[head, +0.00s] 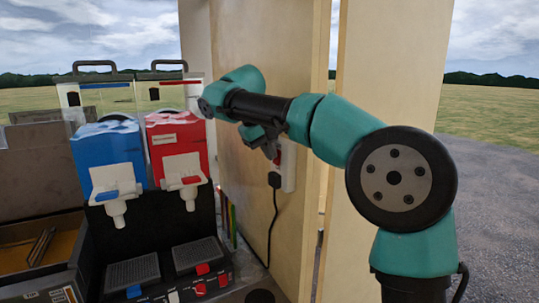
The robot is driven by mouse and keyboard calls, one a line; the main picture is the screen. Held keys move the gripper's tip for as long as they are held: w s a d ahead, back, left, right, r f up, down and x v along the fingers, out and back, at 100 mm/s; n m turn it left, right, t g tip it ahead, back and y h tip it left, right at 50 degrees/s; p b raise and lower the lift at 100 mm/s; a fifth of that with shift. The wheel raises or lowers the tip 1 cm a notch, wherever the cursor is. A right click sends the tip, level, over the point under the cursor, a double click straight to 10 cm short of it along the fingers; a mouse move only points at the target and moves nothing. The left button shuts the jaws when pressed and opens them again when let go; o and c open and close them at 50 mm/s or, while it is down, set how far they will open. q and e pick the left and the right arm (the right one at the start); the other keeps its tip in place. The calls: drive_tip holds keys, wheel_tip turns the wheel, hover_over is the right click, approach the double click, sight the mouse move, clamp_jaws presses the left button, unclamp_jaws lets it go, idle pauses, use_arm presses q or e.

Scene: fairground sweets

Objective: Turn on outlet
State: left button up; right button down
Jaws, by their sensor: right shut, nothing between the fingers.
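The outlet (289,175) is a white strip fixed to the wooden panel, with a bit of red showing near its top. A black plug (275,180) sits in its lower part, and a dark cord hangs down from it. My right gripper (272,157) is shut and empty, with its dark fingertips at the upper part of the outlet, by the red part. I cannot tell whether they touch it. The gripper and wrist hide some of the outlet's top. My left gripper is out of view.
A slush machine with a blue tank (108,152) and a red tank (177,145) stands left of the panel. Its drip trays and switches are below. Wooden panel (259,80) edges stand close around my right arm. A brown tray (42,250) is at the far left.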

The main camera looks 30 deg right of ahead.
drive_tip(key=shift+r, duration=0.15)
drive_tip(key=v, duration=0.7)
idle(0.3)
drive_tip(key=shift+a+r, duration=0.1)
